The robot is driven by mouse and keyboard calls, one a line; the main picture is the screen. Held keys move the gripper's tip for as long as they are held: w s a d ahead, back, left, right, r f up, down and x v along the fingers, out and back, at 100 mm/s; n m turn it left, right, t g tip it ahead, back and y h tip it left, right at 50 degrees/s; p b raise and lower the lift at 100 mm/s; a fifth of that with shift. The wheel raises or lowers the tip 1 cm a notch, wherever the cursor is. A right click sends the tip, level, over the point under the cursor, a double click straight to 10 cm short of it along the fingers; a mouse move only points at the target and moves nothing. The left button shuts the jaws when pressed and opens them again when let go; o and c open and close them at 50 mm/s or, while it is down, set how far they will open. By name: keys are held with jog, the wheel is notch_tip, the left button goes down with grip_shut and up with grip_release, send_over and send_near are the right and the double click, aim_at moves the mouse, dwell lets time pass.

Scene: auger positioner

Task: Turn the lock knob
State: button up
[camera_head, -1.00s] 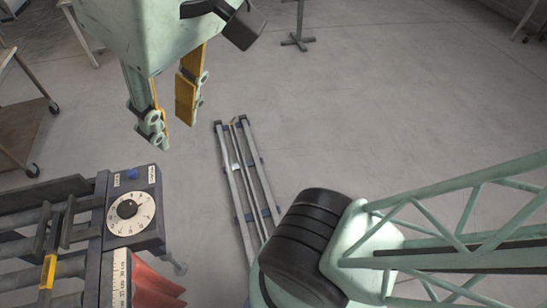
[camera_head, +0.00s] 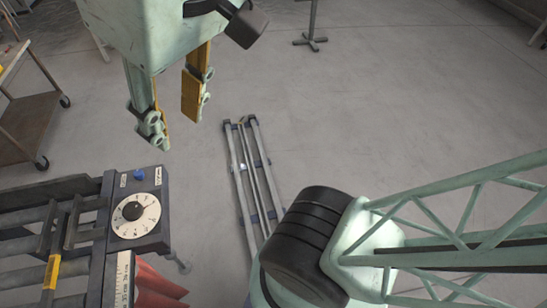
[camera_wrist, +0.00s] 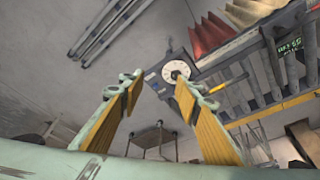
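A black knob (camera_head: 132,210) sits in the middle of a white round dial (camera_head: 143,226) with markings, on a dark control box (camera_head: 166,238) at the lower left of the head view. A small blue knob or button (camera_head: 139,174) is on the same box. I cannot tell which of the two is the lock knob. In the wrist view the black knob (camera_wrist: 175,75) and dial show beyond my fingertips. My gripper (camera_head: 176,112) is open and empty, its yellow-padded fingers pointing down, apart from the box. It also shows in the wrist view (camera_wrist: 158,88).
Dark metal bars (camera_head: 30,217) and a yellow-marked rod (camera_head: 51,270) extend left of the box. Red bellows (camera_head: 155,285) hang below it. A rail frame (camera_head: 252,165) lies on the floor. A wheeled cart (camera_head: 25,120) stands at left.

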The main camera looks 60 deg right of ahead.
jog(key=w, duration=0.1)
jog(key=g+p, duration=0.4)
jog(key=g, duration=0.3)
send_over(137, 172)
notch_tip(137, 172, down, 14)
jog(key=w+f, duration=0.2)
jog(key=f, duration=0.4)
jog(key=w+f+g, duration=0.1)
jog(key=w+f, duration=0.2)
jog(key=f, duration=0.4)
jog(key=shift+w+g+p, duration=0.3)
jog(key=shift+w+p, duration=0.05)
jog(key=shift+p, duration=0.05)
jog(key=shift+f, duration=0.1)
jog(key=shift+p+x, duration=0.75)
jog(key=shift+x, duration=6)
